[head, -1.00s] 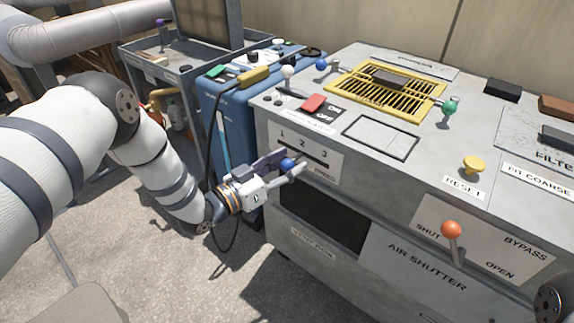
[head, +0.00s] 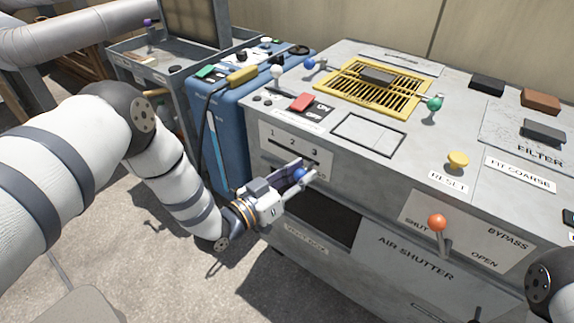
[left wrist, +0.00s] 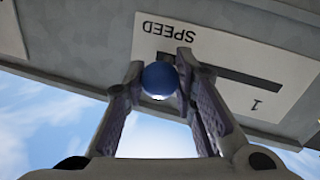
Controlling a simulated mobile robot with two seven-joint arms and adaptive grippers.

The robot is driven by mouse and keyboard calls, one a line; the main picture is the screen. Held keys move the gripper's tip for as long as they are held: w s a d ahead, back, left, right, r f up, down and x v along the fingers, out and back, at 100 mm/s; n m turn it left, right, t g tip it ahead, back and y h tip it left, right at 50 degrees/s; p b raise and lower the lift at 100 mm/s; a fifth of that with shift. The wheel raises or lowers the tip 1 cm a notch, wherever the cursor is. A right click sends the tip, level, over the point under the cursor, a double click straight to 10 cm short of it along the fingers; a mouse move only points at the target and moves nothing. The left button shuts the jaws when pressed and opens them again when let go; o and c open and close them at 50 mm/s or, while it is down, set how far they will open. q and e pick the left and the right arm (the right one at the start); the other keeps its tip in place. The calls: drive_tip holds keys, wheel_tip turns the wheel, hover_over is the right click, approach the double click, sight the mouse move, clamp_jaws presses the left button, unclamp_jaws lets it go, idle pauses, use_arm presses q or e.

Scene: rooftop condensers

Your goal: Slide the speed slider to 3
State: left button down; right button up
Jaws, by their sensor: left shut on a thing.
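The speed slider's blue ball knob (head: 300,174) sits at the front panel of the grey cabinet, below the speed plate (head: 268,150) marked 1, 2 and 3. It lines up roughly under the 3. My left gripper (head: 303,176) is shut on the knob, one finger on each side. In the left wrist view the blue knob (left wrist: 160,79) is between the fingertips, at the left end of the dark slot (left wrist: 235,73). The plate is upside down there, with the 1 at the right; the fingers hide the other numbers. My right gripper is not in view.
On the cabinet top are a red switch (head: 301,102), a yellow grille (head: 341,99), a green knob (head: 434,102) and a yellow reset button (head: 457,160). An orange-tipped lever (head: 437,223) sticks out at the front. A blue unit (head: 235,125) stands close behind my left arm.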

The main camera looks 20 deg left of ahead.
use_arm(q)
drive_tip(key=shift+s+d+f, duration=0.1)
drive_tip(key=shift+s+d, duration=0.05)
drive_tip(key=shift+d, duration=0.1)
drive_tip(key=c, duration=1.3)
unclamp_jaws()
drive_tip(key=v, duration=1.2)
